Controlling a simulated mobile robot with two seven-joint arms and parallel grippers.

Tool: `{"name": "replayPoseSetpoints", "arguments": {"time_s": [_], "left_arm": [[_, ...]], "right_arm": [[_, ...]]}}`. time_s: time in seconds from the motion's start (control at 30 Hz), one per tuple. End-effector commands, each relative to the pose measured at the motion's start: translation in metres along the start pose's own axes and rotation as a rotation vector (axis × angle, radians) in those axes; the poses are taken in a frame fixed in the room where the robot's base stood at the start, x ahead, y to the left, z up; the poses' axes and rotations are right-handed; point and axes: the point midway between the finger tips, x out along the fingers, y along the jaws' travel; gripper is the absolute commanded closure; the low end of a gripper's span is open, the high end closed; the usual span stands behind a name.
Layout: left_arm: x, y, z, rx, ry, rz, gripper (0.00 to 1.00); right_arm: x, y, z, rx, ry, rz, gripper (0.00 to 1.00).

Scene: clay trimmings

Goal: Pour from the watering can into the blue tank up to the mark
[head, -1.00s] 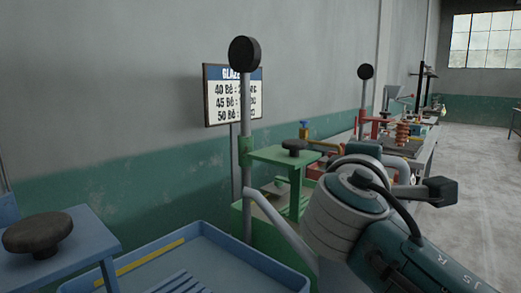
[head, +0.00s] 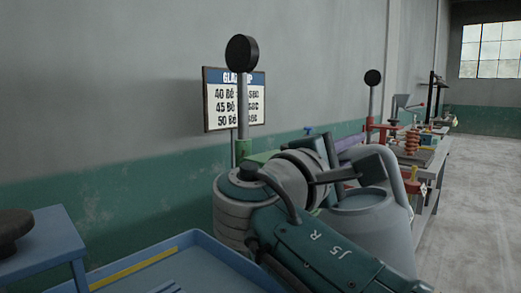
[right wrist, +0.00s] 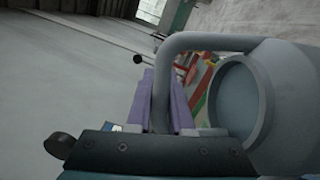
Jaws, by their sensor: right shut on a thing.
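The blue tank (head: 206,248) is at the lower left of the head view, with a yellow stripe (head: 135,272) along its inner far wall. I cannot make out a liquid level in it. The grey watering can (head: 372,228) is at the right of the tank, behind my right arm. My right gripper (head: 350,150) is shut on the can's handle. The right wrist view shows the purple fingers (right wrist: 163,95) on either side of the grey handle (right wrist: 215,42), with the can's round opening (right wrist: 240,98) beside them. The can's spout is not clearly visible. My left gripper is not in view.
A blue stand with a dark knob (head: 12,226) is at the left edge. A post with a black disc (head: 241,52) and a glaze sign (head: 235,98) rise behind the tank. A bench (head: 440,152) with red and orange equipment is farther right. The floor (head: 480,210) at right is clear.

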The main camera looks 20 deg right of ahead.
Motion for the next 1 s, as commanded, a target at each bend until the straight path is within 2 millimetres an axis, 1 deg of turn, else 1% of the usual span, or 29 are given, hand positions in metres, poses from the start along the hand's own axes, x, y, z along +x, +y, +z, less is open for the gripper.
{"name": "replayPoseSetpoints", "arguments": {"time_s": [0.03, 0.1, 0.3, 0.5, 0.7, 1.0], "left_arm": [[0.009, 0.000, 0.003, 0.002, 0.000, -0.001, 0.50], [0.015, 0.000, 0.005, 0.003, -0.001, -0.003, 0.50], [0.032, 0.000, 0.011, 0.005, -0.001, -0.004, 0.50], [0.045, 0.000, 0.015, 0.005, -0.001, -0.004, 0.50], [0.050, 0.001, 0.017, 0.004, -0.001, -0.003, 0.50], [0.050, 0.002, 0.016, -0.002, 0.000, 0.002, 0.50]], "right_arm": [[-0.002, -0.005, -0.004, -0.011, -0.001, 0.013, 1.00], [-0.003, -0.009, -0.009, -0.033, -0.001, 0.022, 1.00], [-0.007, -0.020, -0.020, -0.094, -0.001, 0.046, 1.00], [-0.011, -0.027, -0.028, -0.143, -0.003, 0.064, 1.00], [-0.012, -0.030, -0.032, -0.168, -0.004, 0.074, 1.00], [-0.013, -0.030, -0.033, -0.175, -0.003, 0.076, 1.00]]}}
